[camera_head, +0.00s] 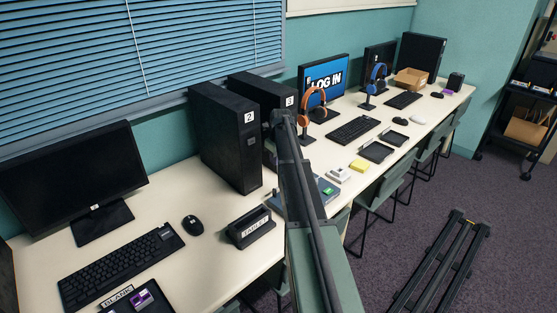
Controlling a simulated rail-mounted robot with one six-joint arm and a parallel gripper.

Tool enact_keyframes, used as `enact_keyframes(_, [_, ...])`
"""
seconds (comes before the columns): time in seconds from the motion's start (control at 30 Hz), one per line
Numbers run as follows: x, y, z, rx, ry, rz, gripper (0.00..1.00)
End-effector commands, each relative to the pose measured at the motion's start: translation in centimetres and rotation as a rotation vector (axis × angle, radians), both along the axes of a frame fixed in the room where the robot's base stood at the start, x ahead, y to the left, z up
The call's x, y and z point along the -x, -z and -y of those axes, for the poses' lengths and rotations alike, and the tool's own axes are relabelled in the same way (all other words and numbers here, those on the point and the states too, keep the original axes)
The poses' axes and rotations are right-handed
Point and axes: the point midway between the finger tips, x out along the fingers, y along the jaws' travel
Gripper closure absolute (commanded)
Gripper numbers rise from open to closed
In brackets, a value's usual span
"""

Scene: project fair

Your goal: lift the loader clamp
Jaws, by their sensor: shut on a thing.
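My arm rises from the bottom centre to a dark joint in front of the computer tower marked 3. My gripper cannot be made out; the arm seems to hide it. I cannot pick out the loader clamp for certain. A grey device with a green part (328,190) lies on the desk just right of my arm, partly hidden by it.
The long desk (215,270) holds a tower marked 2 (225,140), a tablet holder (250,228), a mouse (193,225), a keyboard (120,265) and orange headphones on a stand (313,105). Black trays (376,151) lie further right. Rails (440,262) lie on the floor.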

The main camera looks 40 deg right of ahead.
Motion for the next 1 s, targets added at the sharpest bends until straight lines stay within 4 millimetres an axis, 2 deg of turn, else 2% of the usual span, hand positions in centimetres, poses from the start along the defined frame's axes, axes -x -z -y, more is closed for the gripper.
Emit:
enact_keyframes(0.4, [-0.2,0.0,-0.1,-0.001,-0.001,0.005,1.00])
enact_keyframes(0.43, [-0.2,0.0,-0.1,-0.001,-0.001,0.005,0.73])
enact_keyframes(0.57, [-0.2,0.0,0.0,0.000,-0.001,0.003,0.53])
enact_keyframes(0.87, [-0.1,-0.2,0.0,0.000,-0.001,0.002,0.52])
enact_keyframes(1.0, [0.0,-1.8,0.0,0.000,-0.001,0.002,0.52])
